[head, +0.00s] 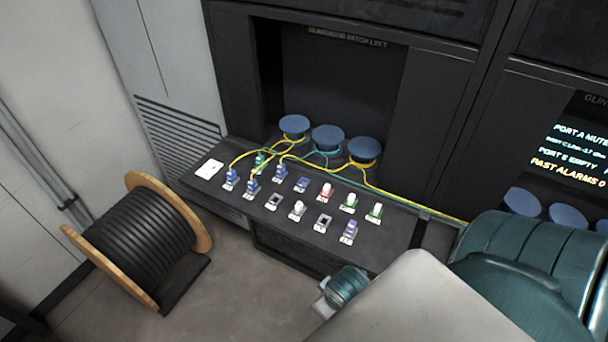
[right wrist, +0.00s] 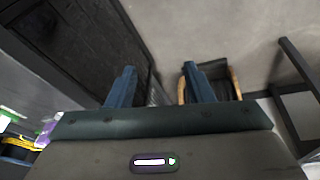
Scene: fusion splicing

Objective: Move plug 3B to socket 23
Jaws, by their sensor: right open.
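The patch panel (head: 290,238) holds several plugs and sockets; their labels are too small to read, so I cannot tell which is plug 3B or socket 23. Blue plugs with yellow cables stand at the left (head: 231,177), front left (head: 252,187) and back (head: 281,172); a teal plug (head: 260,160) stands behind. Two grey sockets look empty, one left of the middle (head: 273,202) and one nearer the front right (head: 323,223). My right gripper (right wrist: 160,82) is open and empty, its fingers over the floor, off the panel's front. My left gripper is out of view.
White-, red-, green- and purple-capped fittings, including a purple one (head: 349,231), crowd the panel's right half. Blue round spools (head: 328,138) stand behind with slack cable. A wooden cable drum (head: 135,240) stands on the floor at left.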

